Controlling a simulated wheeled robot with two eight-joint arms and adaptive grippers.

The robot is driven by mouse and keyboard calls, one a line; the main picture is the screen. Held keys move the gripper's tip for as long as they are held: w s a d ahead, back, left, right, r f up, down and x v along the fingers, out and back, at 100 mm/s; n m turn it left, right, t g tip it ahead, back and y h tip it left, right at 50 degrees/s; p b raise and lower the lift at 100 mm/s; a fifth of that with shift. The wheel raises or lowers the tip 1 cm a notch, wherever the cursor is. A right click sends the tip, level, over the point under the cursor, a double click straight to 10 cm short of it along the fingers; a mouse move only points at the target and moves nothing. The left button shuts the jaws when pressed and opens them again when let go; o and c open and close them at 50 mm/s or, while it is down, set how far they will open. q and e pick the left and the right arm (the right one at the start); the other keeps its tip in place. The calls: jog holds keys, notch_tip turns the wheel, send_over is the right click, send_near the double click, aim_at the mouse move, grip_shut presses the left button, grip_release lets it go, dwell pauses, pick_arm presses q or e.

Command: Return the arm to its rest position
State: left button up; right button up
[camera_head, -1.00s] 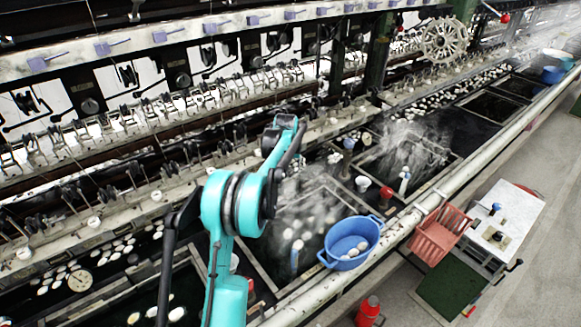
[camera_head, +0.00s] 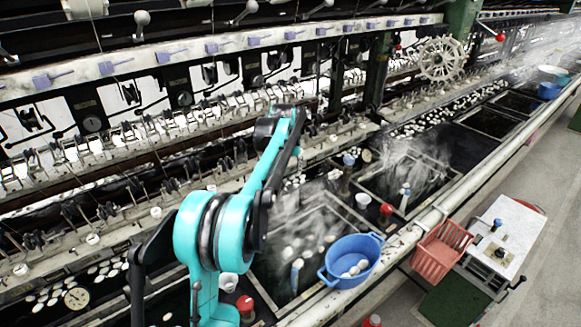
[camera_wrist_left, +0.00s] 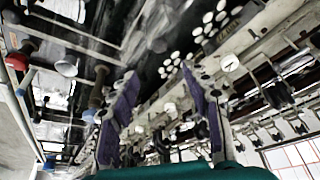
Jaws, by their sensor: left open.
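My left arm (camera_head: 210,230) rises from the bottom of the head view, bent at the turquoise elbow. Its forearm reaches up and away over the wet basins toward the machine. The gripper end is small and partly hidden behind the wrist in that view. In the left wrist view my left gripper (camera_wrist_left: 158,73) shows two purple-padded fingers spread wide apart with nothing between them. Basins and machine parts lie beyond the fingers. My right gripper is not in view.
A blue basin (camera_head: 352,262) with pale cocoons sits on the front ledge, right of my arm. A red crate (camera_head: 441,247) and white-topped table (camera_head: 500,235) stand farther right. The reeling machine (camera_head: 160,55) spans the back. Steam hangs over the basins. Grey floor at right is mostly clear.

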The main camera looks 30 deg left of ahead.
pick_arm(q)
jog(key=s+d+r+m+t, duration=0.15)
jog(key=s+d+r, duration=0.25)
jog(key=s+d, duration=1.05)
jog(key=s+d+f+m+h, duration=0.1)
jog(key=s+d+f, duration=0.3)
jog(key=s, duration=0.5)
jog(key=s+d+f+m+t, duration=0.1)
jog(key=s+d+f, duration=0.4)
jog(key=s, duration=0.5)
jog(key=shift+d+f+m+h, duration=0.3)
jog(key=shift+d+m+h, duration=0.15)
jog(key=shift+d, duration=0.5)
jog(key=shift+t, duration=0.25)
